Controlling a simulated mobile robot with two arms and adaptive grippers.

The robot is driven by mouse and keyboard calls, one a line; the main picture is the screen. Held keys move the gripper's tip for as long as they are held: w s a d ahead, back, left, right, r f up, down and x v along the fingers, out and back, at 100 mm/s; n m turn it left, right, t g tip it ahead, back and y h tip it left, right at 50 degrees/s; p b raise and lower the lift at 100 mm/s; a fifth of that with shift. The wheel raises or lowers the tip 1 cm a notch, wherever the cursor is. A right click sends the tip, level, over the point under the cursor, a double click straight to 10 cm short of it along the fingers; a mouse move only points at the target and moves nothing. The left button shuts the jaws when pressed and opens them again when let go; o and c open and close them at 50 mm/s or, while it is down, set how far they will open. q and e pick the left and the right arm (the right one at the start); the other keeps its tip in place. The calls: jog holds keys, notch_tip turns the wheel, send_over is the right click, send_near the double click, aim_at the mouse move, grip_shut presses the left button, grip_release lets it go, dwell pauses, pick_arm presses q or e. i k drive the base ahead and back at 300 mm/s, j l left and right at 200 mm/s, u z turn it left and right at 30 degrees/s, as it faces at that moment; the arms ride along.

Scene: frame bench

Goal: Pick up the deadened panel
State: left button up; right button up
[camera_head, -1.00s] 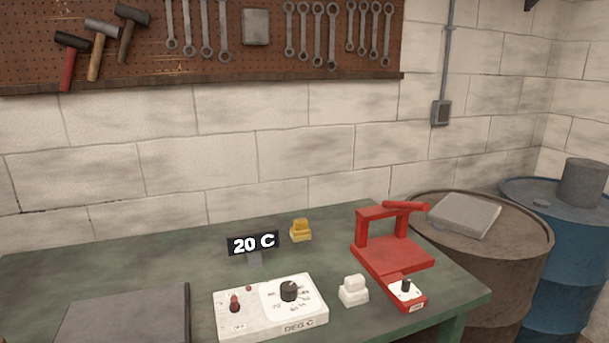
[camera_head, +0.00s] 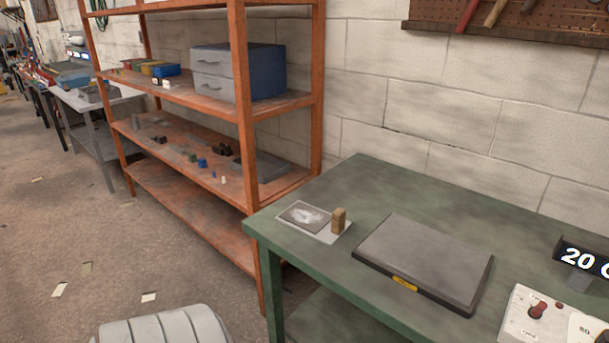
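No thing in view is marked as the deadened panel, and I cannot tell which one it is. A flat dark grey slab (camera_head: 425,258) with a yellow label on its front edge lies on the green bench (camera_head: 385,180). To its left, a small grey plate (camera_head: 304,216) with a pale smeared patch lies on a white sheet (camera_head: 327,236) near the bench's left end. A small tan block (camera_head: 338,220) stands upright at that sheet's right side. Neither of my grippers is in view.
A white control box (camera_head: 550,318) and a black "20 C" display (camera_head: 585,258) are at the bench's right. An orange shelf rack (camera_head: 242,130) with drawers (camera_head: 215,75) and small parts stands left. A ribbed grey object (camera_head: 165,328) is at the bottom.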

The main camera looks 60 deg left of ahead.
aim_at(326, 227)
jog(key=u, duration=1.7)
